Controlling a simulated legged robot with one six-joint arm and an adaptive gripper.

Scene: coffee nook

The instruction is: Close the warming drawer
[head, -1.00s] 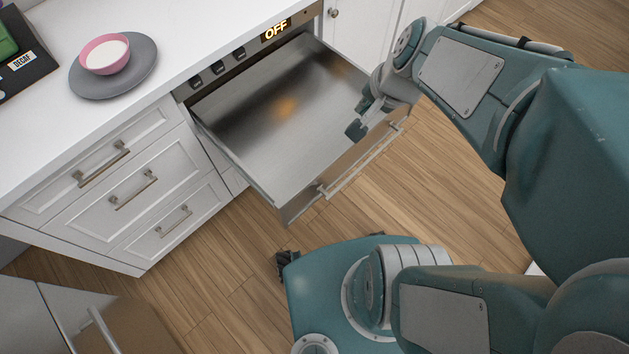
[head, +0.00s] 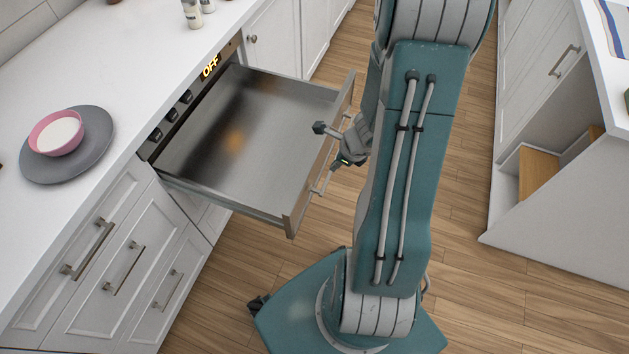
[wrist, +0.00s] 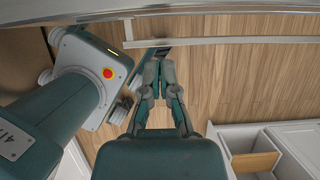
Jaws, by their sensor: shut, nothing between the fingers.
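The warming drawer (head: 245,145) is pulled far out below the white counter, and its steel interior is empty. Its front panel (head: 297,208) carries a bar handle (head: 318,187). In the wrist view the handle (wrist: 230,42) runs across the top, beneath the panel's edge (wrist: 230,19). My gripper (head: 328,143) is at the outer side of the front panel, close to the handle. In the wrist view its fingers (wrist: 159,55) are together, empty, with the tips near the handle bar. I cannot tell whether they touch it.
A grey plate (head: 95,160) with a pink bowl (head: 57,134) stands on the counter (head: 105,70). The control strip (head: 185,97) with knobs reads OFF. White drawers (head: 120,265) lie left. Open wooden floor (head: 470,205) separates me from a white cabinet (head: 560,215) at right.

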